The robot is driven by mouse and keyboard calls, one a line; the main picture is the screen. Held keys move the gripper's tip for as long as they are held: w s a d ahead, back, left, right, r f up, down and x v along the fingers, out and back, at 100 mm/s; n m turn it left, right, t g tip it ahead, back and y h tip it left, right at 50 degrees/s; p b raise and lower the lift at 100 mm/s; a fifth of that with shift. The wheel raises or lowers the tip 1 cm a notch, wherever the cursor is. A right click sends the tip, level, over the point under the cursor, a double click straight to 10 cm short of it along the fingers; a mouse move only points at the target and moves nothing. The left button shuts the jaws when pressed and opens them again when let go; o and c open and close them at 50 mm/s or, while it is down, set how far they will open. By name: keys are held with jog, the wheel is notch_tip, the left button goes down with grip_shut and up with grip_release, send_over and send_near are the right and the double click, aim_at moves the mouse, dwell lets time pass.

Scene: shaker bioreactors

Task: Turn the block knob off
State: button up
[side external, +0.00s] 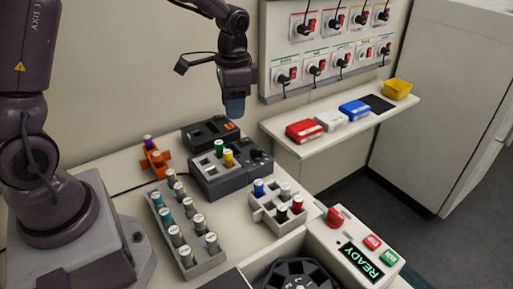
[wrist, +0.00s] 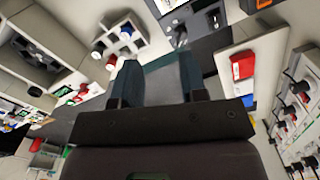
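The dark grey block (side external: 230,172) sits on the bench with a green-capped and a yellow-capped vial in its wells. Its black knob (side external: 256,155) is on the right part of its top; the knob's exact setting is too small to read. My gripper (side external: 234,108) hangs above and behind the block, pointing down, clear of the knob. In the wrist view my gripper's fingers (wrist: 158,80) stand apart, with a pale grey surface between them that I cannot make out. Nothing clearly held shows in the side view.
A second dark unit (side external: 208,132) stands behind the block. A grey vial rack (side external: 205,262), an orange holder (side external: 156,163) and a pale rack (side external: 268,212) stand around it. The shaker console (side external: 335,240) reads READY. A shelf (side external: 300,150) and switch panel (side external: 330,75) are at right.

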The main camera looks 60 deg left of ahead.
aim_at(257, 149)
jog(key=w+a+f+m, duration=0.1)
jog(key=w+f+m, duration=0.35)
jog(key=w, duration=0.25)
jog(key=shift+m, duration=0.35)
notch_tip(257, 149, down, 12)
jog(key=shift+s+a+r, duration=0.1)
jog(key=shift+r, duration=0.15)
grip_shut()
